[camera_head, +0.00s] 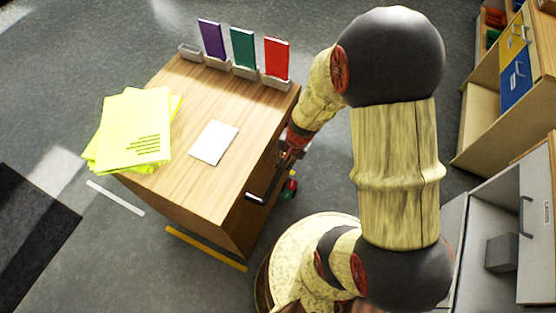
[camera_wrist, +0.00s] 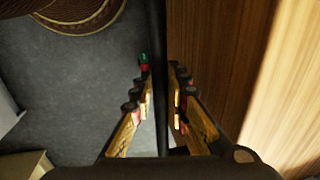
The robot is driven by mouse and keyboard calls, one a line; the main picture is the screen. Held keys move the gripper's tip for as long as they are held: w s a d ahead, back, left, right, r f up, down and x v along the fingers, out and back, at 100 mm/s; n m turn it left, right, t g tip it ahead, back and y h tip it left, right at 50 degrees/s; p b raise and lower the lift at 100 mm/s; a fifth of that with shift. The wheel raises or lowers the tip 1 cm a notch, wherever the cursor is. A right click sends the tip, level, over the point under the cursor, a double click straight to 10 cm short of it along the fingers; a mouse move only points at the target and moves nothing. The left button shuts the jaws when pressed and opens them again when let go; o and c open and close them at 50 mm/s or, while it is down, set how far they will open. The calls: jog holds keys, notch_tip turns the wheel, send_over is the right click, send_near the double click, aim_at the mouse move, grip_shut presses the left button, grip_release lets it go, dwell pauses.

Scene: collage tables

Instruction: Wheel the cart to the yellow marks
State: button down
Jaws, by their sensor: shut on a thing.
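The cart (camera_head: 190,90) is a wooden box with a light wood top, standing left of my arm in the head view. Its dark bar handle (camera_head: 262,193) runs along its right side. My gripper (camera_head: 292,150) is at this side, with its fingers closed around the handle. In the wrist view, the black handle bar (camera_wrist: 160,60) runs between the two yellow-and-black fingers, with the cart's wooden side (camera_wrist: 215,60) to the right. A yellow mark (camera_head: 205,248) lies on the floor along the cart's lower near edge. Other yellow marks are not visible.
Yellow papers (camera_head: 130,130), a white card (camera_head: 214,142) and purple, green and red cards (camera_head: 243,50) in holders are on the cart. A white floor strip (camera_head: 115,198) and dark mat (camera_head: 30,240) lie left. Cabinets (camera_head: 490,120) stand right. Grey floor lies open behind the cart.

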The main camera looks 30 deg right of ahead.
jog(key=shift+s+d, duration=0.15)
jog(key=shift+s, duration=0.05)
dwell(0.3)
jog(key=c, duration=1.7)
grip_release()
jog(key=shift+c, duration=0.2)
jog(key=shift+r, duration=0.1)
notch_tip(320, 180, up, 12)
jog(key=s+d, duration=0.1)
jog(key=s, duration=0.1)
jog(key=shift+d+f, duration=0.15)
jog(key=shift+f, duration=0.05)
